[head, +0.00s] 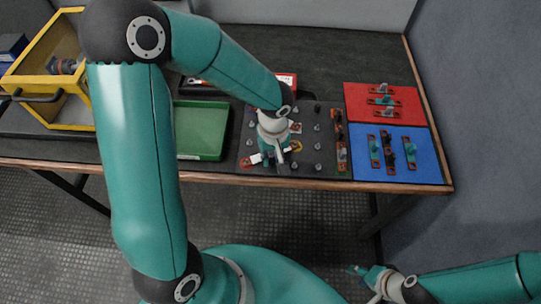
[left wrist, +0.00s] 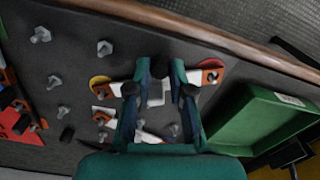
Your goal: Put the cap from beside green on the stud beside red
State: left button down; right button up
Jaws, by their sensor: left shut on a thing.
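My left gripper (head: 276,160) is over the front part of the dark stud board (head: 310,172). In the left wrist view its two teal fingers (left wrist: 157,88) are closed around a small pale grey piece (left wrist: 155,95), probably the cap; its lower part is hard to make out. A red-orange tag (left wrist: 212,76) lies to the right of the fingers and a yellow one (left wrist: 98,81) to the left. Grey studs (left wrist: 105,47) stand on the board; a dark cap (left wrist: 67,134) also shows. My right gripper (head: 364,273) is low at the right, clear of the table; its opening is unclear.
A green tray (head: 216,150) stands left of the board. A red mat (head: 360,98) and a blue mat (head: 370,174) with small parts lie at the right. A yellow-framed box (head: 40,42) is at the far left. The table's wooden front edge (head: 200,175) is close by.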

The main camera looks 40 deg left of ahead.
pick_arm(q)
jog(key=shift+s+d+f, duration=0.1)
jog(key=shift+f, duration=0.15)
dwell(0.5)
jog(key=c, duration=1)
grip_release()
jog(key=shift+o, duration=0.2)
jog(key=shift+w+r, duration=0.2)
